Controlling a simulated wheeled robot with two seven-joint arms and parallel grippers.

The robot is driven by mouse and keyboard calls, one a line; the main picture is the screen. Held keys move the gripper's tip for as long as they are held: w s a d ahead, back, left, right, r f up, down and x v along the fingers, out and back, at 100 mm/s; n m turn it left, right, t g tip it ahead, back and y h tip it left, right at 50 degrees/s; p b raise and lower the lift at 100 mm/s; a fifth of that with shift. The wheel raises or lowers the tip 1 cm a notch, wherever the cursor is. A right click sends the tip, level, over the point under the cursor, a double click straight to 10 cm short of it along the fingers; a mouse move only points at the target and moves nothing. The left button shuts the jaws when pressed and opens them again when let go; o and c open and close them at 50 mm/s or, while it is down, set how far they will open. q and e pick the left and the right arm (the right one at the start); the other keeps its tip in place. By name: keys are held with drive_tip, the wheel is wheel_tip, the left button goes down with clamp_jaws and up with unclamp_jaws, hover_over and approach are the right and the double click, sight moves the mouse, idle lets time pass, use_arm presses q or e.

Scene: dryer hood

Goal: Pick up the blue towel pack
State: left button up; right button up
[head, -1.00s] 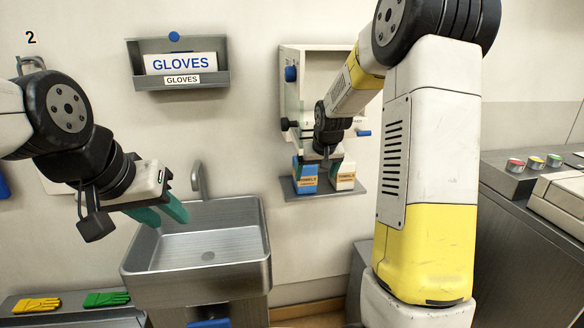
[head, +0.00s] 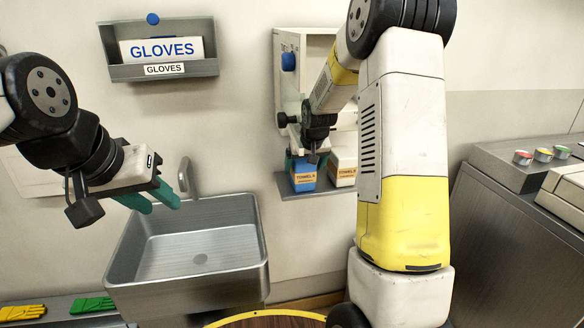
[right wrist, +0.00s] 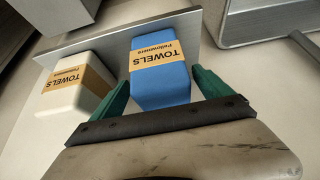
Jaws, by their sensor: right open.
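The blue towel pack (head: 304,178) stands on a small grey wall shelf, with an orange TOWELS label on its front. It also shows in the right wrist view (right wrist: 162,88), between the two green fingers. My right gripper (head: 306,157) is open at the top of the blue pack, one finger to each side. In the right wrist view the right gripper (right wrist: 166,97) shows small gaps beside the pack. My left gripper (head: 162,206) is empty near the sink, its green fingers apart.
A white towel pack (head: 343,165) stands close beside the blue one; it also shows in the right wrist view (right wrist: 75,85). The shelf (head: 300,194) is narrow. A metal sink (head: 200,250) lies lower left, and a GLOVES box (head: 162,50) hangs above it. My right arm hides part of the shelf.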

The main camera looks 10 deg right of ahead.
drive_tip(key=x, duration=0.3)
drive_tip(key=shift+a+f, duration=0.1)
drive_tip(key=shift+f, duration=0.1)
drive_tip(key=shift+c, duration=0.2)
drive_tip(key=c, duration=1.4)
drive_tip(key=shift+c, duration=1.1)
drive_tip(key=shift+r, duration=0.15)
